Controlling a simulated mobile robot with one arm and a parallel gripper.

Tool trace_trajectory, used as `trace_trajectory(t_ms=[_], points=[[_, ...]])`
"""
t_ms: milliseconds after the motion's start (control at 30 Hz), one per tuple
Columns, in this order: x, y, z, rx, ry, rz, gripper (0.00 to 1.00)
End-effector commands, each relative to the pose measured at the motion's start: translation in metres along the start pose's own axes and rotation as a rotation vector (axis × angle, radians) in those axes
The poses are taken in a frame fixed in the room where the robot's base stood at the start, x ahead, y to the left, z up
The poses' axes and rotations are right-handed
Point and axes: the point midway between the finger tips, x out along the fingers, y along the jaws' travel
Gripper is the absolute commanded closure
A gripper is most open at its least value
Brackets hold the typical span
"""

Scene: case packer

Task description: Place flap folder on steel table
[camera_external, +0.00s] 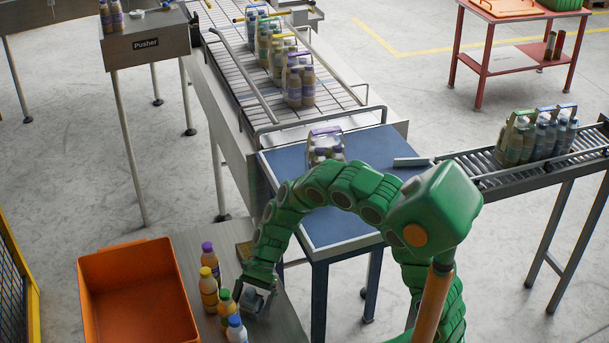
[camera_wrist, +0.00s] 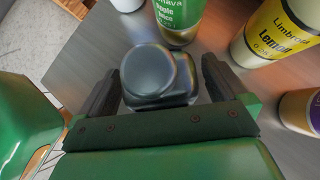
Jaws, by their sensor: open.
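The steel table (camera_external: 280,318) is a grey metal surface at the lower left of the external view. My gripper (camera_external: 254,299) is low over it, close to its right part. In the wrist view my gripper (camera_wrist: 158,92) is open, with one dark finger on each side of a dark grey object with a round top (camera_wrist: 155,75). The object stands between the fingers; I cannot tell whether they touch it. I cannot tell for sure which thing is the flap folder. A small pale grey bar (camera_external: 411,162) lies on the blue table.
Several bottles (camera_external: 209,290) stand on the steel table left of my gripper. An orange bin (camera_external: 135,243) is beside the table. The blue table (camera_external: 345,228) holds a bottle pack (camera_external: 325,150). A roller conveyor (camera_external: 490,165) lies right. A yellowish flat item (camera_external: 243,252) is behind my arm.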

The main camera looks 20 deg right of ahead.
Motion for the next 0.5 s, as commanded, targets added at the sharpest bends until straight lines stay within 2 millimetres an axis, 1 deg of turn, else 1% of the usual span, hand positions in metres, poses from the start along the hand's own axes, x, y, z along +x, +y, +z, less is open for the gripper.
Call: trace_trajectory(t_ms=[167, 267, 367, 500], points=[[-0.004, 0.0, 0.002, 0.0, 0.0, -0.001, 0.0], [-0.015, -0.001, 0.002, 0.001, -0.001, -0.002, 0.0], [-0.032, 0.0, 0.002, 0.001, -0.002, -0.002, 0.0], [-0.049, 0.0, 0.019, -0.002, 0.002, -0.002, 0.0]])
